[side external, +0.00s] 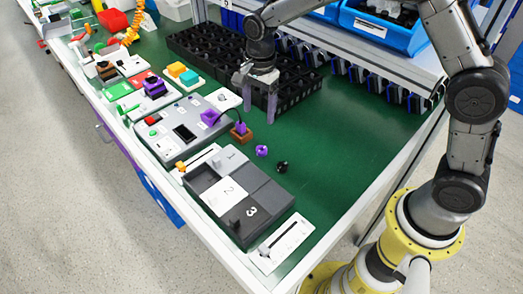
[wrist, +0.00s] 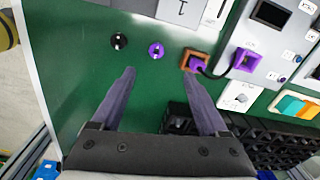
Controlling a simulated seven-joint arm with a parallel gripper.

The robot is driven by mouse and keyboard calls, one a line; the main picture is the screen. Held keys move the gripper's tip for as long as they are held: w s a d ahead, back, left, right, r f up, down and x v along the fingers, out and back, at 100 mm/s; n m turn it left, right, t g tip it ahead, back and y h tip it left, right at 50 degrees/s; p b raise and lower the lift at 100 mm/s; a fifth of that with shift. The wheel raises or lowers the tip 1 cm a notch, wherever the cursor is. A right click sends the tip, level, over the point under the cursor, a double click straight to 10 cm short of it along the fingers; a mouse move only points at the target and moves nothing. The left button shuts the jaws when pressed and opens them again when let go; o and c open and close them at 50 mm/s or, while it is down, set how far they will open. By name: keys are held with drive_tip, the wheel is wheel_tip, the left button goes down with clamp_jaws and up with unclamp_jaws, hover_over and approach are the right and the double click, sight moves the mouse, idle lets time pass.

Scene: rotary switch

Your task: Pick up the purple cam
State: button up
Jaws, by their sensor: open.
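The purple cam (side external: 262,151) is a small purple ring-like piece lying on the green table, right of the brown block (side external: 241,137) that holds a purple plug. In the wrist view the purple cam (wrist: 156,50) lies ahead of my fingertips, between a black round part (wrist: 119,41) and the brown block (wrist: 195,60).
A black compartment rack (side external: 220,55) stands behind my gripper. A grey control box (side external: 180,130) with a purple socket and cable lies left of the cam. A grey tray (side external: 240,200) with numbered lids sits in front. The green table (side external: 335,150) is clear at right.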

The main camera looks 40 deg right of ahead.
drive_tip(key=shift+m, duration=0.3)
drive_tip(key=f, duration=0.8)
drive_tip(key=shift+s+d+f, duration=0.2)
drive_tip(key=shift+d+f, duration=0.05)
drive_tip(key=shift+d, duration=0.1)
drive_tip(key=shift+w+f, duration=0.15)
drive_tip(key=shift+f, duration=2.7)
drive_tip(key=shift+c, duration=0.2)
clamp_jaws()
